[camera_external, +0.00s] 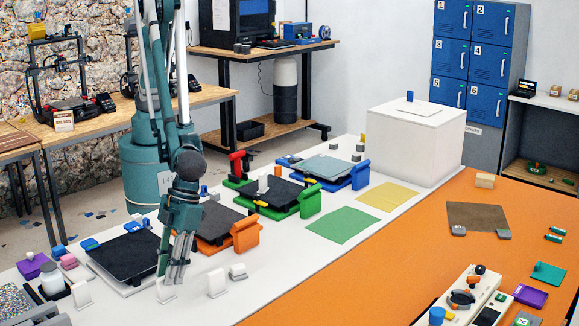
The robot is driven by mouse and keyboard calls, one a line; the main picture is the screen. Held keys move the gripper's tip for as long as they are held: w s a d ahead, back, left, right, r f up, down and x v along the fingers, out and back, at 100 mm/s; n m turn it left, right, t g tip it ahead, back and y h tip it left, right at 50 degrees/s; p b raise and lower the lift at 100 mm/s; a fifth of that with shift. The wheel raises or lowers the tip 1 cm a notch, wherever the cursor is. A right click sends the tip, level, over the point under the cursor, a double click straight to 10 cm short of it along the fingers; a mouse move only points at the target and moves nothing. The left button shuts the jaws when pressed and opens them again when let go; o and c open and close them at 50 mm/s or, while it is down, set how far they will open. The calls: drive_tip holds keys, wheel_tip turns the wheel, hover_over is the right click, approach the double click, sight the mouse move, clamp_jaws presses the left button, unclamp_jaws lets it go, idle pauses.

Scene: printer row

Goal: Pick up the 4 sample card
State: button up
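Several small white upright cards stand on the white strip of the table near the front. One white card (165,291) is right below my fingertips, a second (216,283) is to the right, a third (238,271) further right, and another (81,294) to the left. No number is readable on them, so I cannot tell which is the 4 sample card. My gripper (176,276) points down, its fingertips just above or at the first card. The fingers overlap in this view; I cannot tell whether they are apart or touch the card.
A black-plated printer bed (128,254) lies left of my gripper, and an orange one (213,226) behind it to the right. Green and blue beds follow. The orange mat (400,262) has free room.

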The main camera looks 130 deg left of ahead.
sight(163, 299)
drive_tip(key=shift+x, duration=2.35)
drive_tip(key=c, duration=0.8)
